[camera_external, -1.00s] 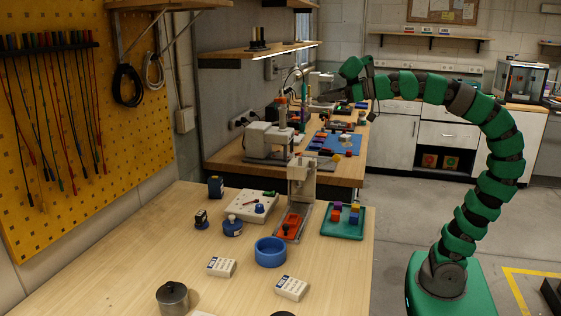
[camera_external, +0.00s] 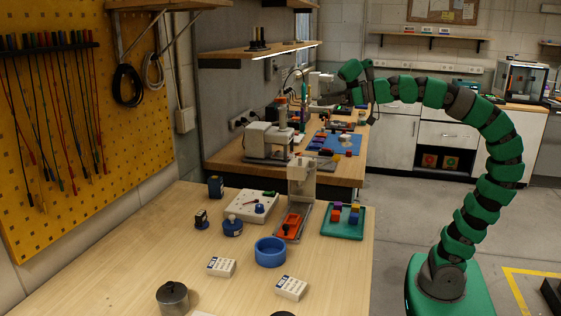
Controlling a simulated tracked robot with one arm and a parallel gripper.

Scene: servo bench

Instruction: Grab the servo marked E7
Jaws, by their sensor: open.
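No marking E7 is readable at this size, so I cannot tell which thing is that servo. Small dark blocky parts that may be servos stand on the near wooden table: a blue-black one (camera_external: 216,187) at the back left and another (camera_external: 201,219) in front of it. My gripper (camera_external: 336,97) is at the end of my raised green arm, over the far bench (camera_external: 240,171). It is open, and I see nothing held in it. The fingers are small and partly lost against the clutter behind them.
The far bench holds a white machine (camera_external: 267,142), a blue mat (camera_external: 345,145) with small coloured pieces, and red parts. The near table holds a blue bowl (camera_external: 271,252), a green tray (camera_external: 328,229) with coloured blocks, and a metal pot (camera_external: 172,298). The table's front left is clear.

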